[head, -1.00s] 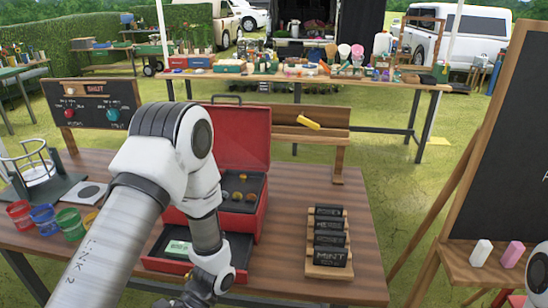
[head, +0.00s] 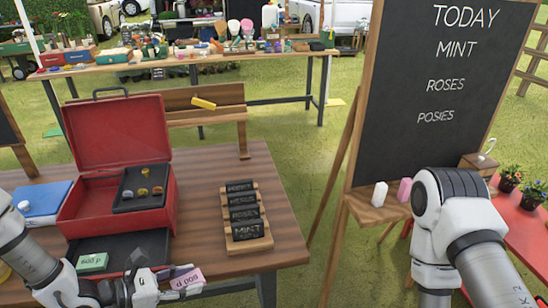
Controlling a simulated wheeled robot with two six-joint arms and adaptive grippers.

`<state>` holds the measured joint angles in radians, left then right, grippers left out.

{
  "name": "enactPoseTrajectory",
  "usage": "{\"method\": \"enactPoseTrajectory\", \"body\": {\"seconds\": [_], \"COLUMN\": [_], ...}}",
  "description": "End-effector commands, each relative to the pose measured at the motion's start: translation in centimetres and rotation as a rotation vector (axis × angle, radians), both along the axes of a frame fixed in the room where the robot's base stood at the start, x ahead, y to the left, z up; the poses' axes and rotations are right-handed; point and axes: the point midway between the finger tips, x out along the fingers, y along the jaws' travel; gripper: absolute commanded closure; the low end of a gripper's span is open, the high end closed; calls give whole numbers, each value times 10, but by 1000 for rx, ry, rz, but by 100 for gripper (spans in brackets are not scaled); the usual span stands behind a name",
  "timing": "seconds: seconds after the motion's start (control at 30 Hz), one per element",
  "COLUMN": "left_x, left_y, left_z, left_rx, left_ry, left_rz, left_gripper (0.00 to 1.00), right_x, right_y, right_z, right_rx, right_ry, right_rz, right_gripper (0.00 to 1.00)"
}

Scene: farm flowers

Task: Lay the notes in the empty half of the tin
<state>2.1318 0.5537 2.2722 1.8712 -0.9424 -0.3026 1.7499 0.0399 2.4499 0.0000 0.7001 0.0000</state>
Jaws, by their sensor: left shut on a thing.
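The red tin (head: 112,133) stands open on the wooden table, its lid tilted back. Its upper black tray (head: 150,200) holds several coins. The lower black tray (head: 128,244) sticks out in front. A green bundle of notes (head: 93,262) lies in its left half; its right half looks bare. My left gripper (head: 165,284) is shut on a pink bundle of notes (head: 187,278), just in front and to the right of the lower tray. The gripper covers part of the tray's front edge. My right arm shows at the right, but its gripper is out of view.
A wooden rack of small black signs (head: 244,232) stands right of the tin. A blue box (head: 44,199) is to its left. A chalkboard easel (head: 420,90) with white and pink chalk stands at the right. The table between tin and rack is clear.

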Motion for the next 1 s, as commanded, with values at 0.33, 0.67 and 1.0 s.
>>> {"method": "enactPoseTrajectory", "body": {"seconds": [0.33, 0.67, 1.0], "left_x": [3, -3, -104], "left_y": [3, -3, -45], "left_z": [-2, 3, 27], "left_rx": [-1, 0, 3], "left_ry": [0, -3, 1], "left_rz": [20, -26, -692], "left_gripper": [87, 87, 87], "right_x": [0, 0, 0], "right_y": [0, 0, 0], "right_z": [0, 0, 0], "right_rx": [0, 0, 0], "right_ry": [0, 0, 0], "right_rz": [0, 0, 0], "right_gripper": [60, 60, 60]}}
